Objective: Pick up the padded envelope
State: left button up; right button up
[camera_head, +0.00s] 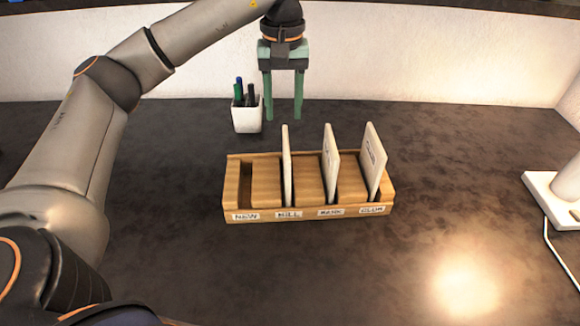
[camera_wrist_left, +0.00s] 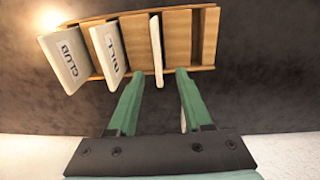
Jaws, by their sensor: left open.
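Three pale upright flat pieces stand in the slots of a wooden sorter (camera_head: 308,213) in the head view. The left one (camera_head: 287,165) is seen nearly edge-on, the middle one (camera_head: 331,165) leans slightly, and the right one (camera_head: 375,160) is the thickest-looking. I cannot tell which is the padded envelope. In the left wrist view the lettered pieces (camera_wrist_left: 64,60) and (camera_wrist_left: 108,54) are at the left, and a thin one (camera_wrist_left: 156,50) is edge-on ahead of the fingers. My left gripper (camera_head: 283,112) is open and empty, pointing down behind the sorter, apart from it.
The sorter's front labels include NEW and BILL; the NEW slot at the left looks empty. A white cup (camera_head: 246,117) with pens stands just left of my left gripper. A white lamp base (camera_head: 556,202) with a cord is at the right. The dark table front is clear.

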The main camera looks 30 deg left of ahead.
aim_at(286, 142)
pick_arm(q)
jog(key=f, duration=1)
jog(key=shift+d+f, duration=0.2)
jog(key=shift+f, duration=0.1)
jog(key=shift+c, duration=0.2)
grip_shut()
dwell(0.8)
